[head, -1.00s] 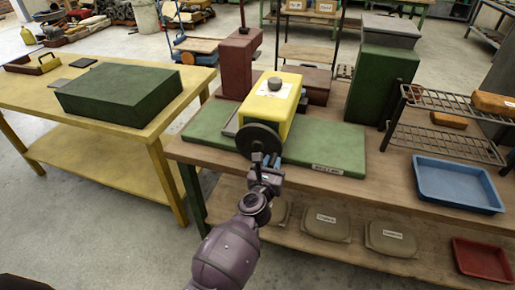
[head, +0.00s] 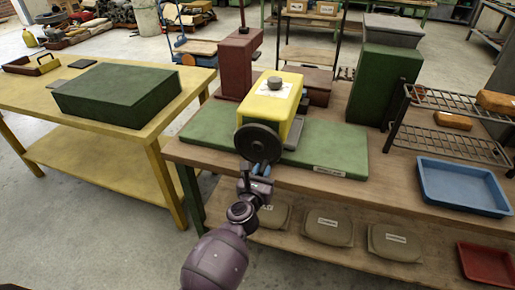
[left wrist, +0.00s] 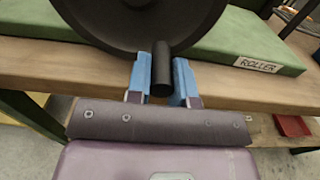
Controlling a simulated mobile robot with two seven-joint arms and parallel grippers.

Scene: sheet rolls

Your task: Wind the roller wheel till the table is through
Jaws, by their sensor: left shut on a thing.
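The roller is a yellow housing (head: 272,103) on a long green base (head: 333,145), which also shows in the left wrist view with a ROLLER label (left wrist: 258,65). Its dark roller wheel (head: 257,143) faces me and shows large in the left wrist view (left wrist: 130,18). A dark handle (left wrist: 161,68) sticks out from the wheel's lower edge. My left gripper (head: 260,168) is shut on this handle, with its blue fingers on either side. The grey table plate (head: 294,133) shows at the right side of the housing; the rest is hidden by the housing. My right gripper is not in view.
The roller stands on a wooden bench (head: 390,182) with a blue tray (head: 462,187) and wire rack (head: 450,125) at right. A red block (head: 238,62) and a green block (head: 385,85) stand behind. A yellow table (head: 150,133) is at left.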

